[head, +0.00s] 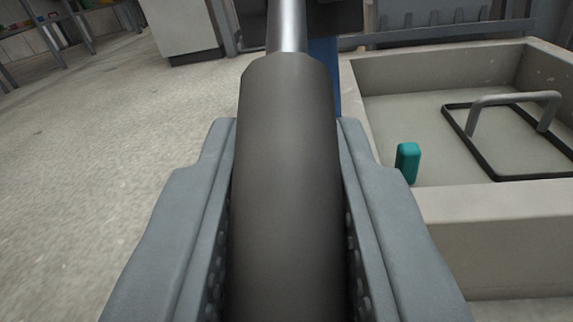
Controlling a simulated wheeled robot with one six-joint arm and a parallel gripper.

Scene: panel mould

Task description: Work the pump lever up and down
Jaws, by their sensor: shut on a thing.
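The pump lever (287,150) has a thick dark grey grip and a thinner shiny metal rod (287,25) that runs away from me at the top of the picture. My gripper (287,135) is shut on the dark grip, with one grey jaw on each side of it. The lever's far end passes in front of a dark part and a blue part (325,70). The pump body and the lever's pivot are mostly hidden behind the lever.
A shallow walled concrete mould (480,205) lies to the right. In it are a teal block (408,163) and a dark rectangular frame (520,177) with a metal handle (515,97). A pale cabinet (180,28) and shelving stand at the back left. The floor (90,150) at left is clear.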

